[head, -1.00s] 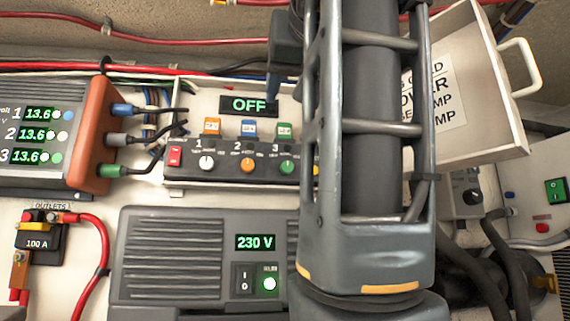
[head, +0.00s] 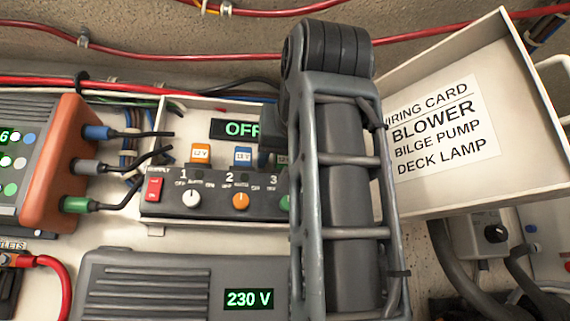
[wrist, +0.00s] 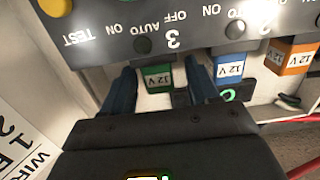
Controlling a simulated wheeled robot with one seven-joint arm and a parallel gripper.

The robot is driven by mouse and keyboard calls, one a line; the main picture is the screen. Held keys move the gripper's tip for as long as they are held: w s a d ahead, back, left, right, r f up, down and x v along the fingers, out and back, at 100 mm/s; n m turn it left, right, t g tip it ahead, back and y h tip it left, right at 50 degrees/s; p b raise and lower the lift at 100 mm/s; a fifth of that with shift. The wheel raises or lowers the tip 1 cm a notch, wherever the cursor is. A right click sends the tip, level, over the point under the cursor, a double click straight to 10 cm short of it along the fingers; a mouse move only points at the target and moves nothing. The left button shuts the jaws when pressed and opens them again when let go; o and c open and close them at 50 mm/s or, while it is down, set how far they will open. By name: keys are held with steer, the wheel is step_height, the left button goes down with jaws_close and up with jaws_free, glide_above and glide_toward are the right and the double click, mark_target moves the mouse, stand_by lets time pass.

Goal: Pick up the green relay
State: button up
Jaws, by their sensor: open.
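The green relay (wrist: 157,79), labelled 12 V, sits in the panel above the number 3 knob. The blue relay (wrist: 230,66) stands just outside one finger, and the orange relay (wrist: 296,57) is farther along the row. Both also show in the head view, blue (head: 243,156) and orange (head: 201,153).
The knob panel (head: 215,203) runs in front of the relays. A display reading OFF (head: 236,129) is behind them. An open lid with a wiring card (head: 437,122) stands close to my arm's right. Plugged cables (head: 140,158) are at the left.

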steer(key=shift+w+a+f, duration=0.1)
steer(key=shift+w+a, duration=0.05)
steer(key=shift+w, duration=0.35)
steer(key=c, duration=1)
